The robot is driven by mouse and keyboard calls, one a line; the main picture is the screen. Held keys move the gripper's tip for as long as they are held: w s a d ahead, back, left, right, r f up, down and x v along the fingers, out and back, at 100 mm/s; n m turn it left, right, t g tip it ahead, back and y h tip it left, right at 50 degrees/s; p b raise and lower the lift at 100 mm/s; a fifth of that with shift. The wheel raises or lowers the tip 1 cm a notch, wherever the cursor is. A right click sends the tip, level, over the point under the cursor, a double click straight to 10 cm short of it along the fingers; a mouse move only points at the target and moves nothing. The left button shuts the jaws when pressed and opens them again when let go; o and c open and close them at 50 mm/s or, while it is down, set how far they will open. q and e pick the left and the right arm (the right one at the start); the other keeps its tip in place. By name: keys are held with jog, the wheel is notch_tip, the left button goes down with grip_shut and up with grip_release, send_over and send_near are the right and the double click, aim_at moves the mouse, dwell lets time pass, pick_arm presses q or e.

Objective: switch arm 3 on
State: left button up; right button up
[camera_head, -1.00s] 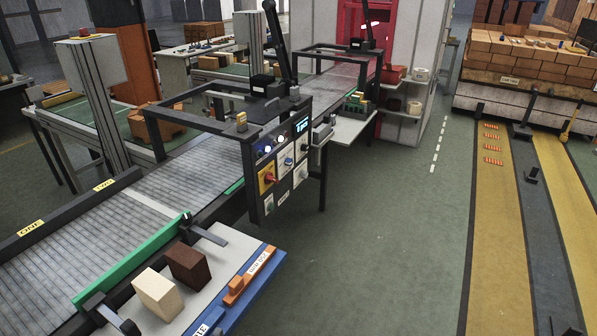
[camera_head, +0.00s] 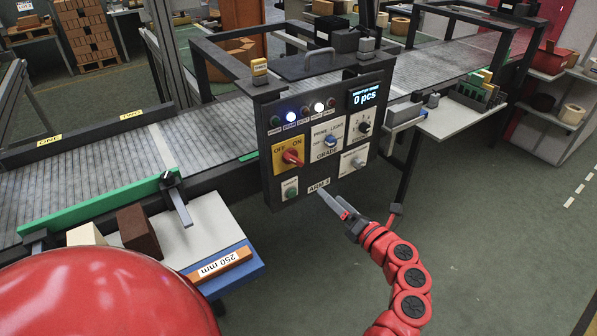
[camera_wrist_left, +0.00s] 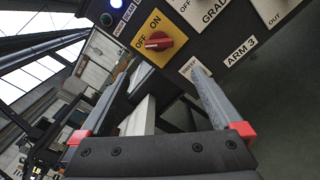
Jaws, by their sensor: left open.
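The control panel labelled ARM 3 (camera_head: 318,187) hangs on the dark frame over the conveyor. Its yellow OFF/ON plate (camera_head: 279,148) carries a red rotary knob (camera_head: 292,157); I cannot tell its setting for sure. The knob also shows in the left wrist view (camera_wrist_left: 157,41), beyond the fingers. My left gripper (camera_head: 325,198) is in front of the panel's lower edge, below and right of the knob. In the left wrist view the gripper (camera_wrist_left: 160,78) is open, its fingers apart with nothing between them. My right gripper is not in view.
The panel also has a GRADE selector (camera_head: 329,136), a black knob (camera_head: 365,127), a green button (camera_head: 290,191), indicator lamps and a display (camera_head: 368,94) reading 0 pcs. A table (camera_head: 200,225) with a dark block and a pale block stands at left. The floor at right is free.

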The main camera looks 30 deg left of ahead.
aim_at(297, 162)
pick_arm(q)
jog(key=p+x, duration=0.1)
jog(key=x, duration=0.4)
jog(key=p+x, duration=0.1)
jog(key=x, duration=0.5)
jog(key=p+x, duration=0.1)
jog(key=x, duration=0.4)
jog(key=shift+w+a+r, duration=0.1)
jog(key=shift+w+r, duration=0.05)
jog(key=shift+r, duration=0.2)
jog(key=shift+w+a+f, duration=0.15)
jog(key=shift+a, duration=0.25)
jog(key=shift+c, duration=0.2)
jog(key=c, duration=1.1)
